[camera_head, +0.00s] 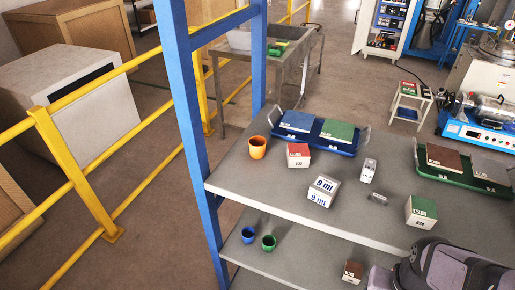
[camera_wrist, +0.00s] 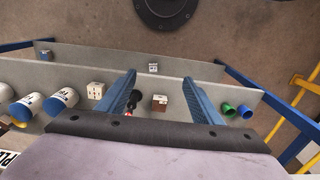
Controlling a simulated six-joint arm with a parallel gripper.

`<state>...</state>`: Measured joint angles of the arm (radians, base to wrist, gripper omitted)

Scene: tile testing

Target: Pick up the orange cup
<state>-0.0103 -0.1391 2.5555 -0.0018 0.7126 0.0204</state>
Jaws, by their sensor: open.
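The orange cup (camera_head: 257,147) stands upright at the left end of the grey upper shelf (camera_head: 330,205), near the blue post. A red-topped box stands to its right, apart from it. I do not make out the orange cup in the wrist view. My gripper (camera_wrist: 159,76) is open in the wrist view, its two blue-grey fingers spread with nothing held between them. A small brown-and-white box (camera_wrist: 160,102) shows beyond, between the fingers. In the head view, part of my arm shows at the bottom right, far from the cup; the fingertips are not visible there.
A blue tray (camera_head: 345,150) with blue and green boxes is right of the cup. A red-topped box (camera_head: 298,155) and white "9 ml" boxes (camera_head: 322,191) stand nearby. The blue post (camera_head: 187,120) rises at the shelf's left end. Blue (camera_head: 248,235) and green (camera_head: 268,243) cups stand below.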

